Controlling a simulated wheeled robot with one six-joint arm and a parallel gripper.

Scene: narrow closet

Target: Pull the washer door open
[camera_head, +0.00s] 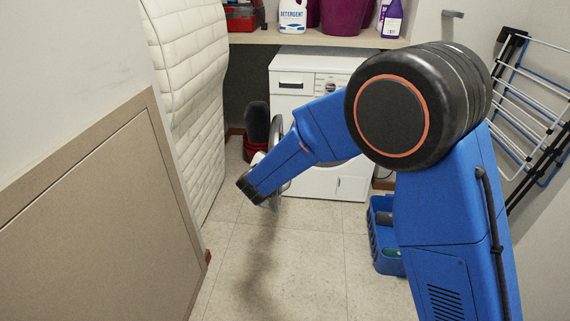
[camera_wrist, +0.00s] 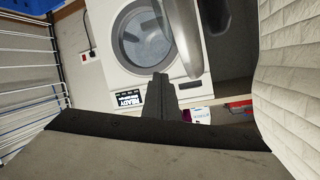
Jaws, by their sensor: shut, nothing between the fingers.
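The white washer (camera_head: 293,87) stands at the back under a shelf, partly hidden by my arm. Its round door (camera_head: 277,127) stands swung out to the left, mostly behind my arm. In the wrist view, which looks upside down, the washer (camera_wrist: 108,60) shows its uncovered round opening (camera_wrist: 145,38). The door (camera_wrist: 189,42) stands out nearly edge-on to the right of the opening. My gripper (camera_wrist: 158,78) is shut and empty, its dark fingertips near the washer front and beside the door edge. I cannot tell whether it touches the door.
A padded white mattress (camera_head: 187,75) leans along the left wall, close to the door side. A tan panel (camera_head: 95,225) is nearer on the left. A blue caddy (camera_head: 384,240) is on the floor at right. A drying rack (camera_head: 535,95) hangs at right. The middle floor is clear.

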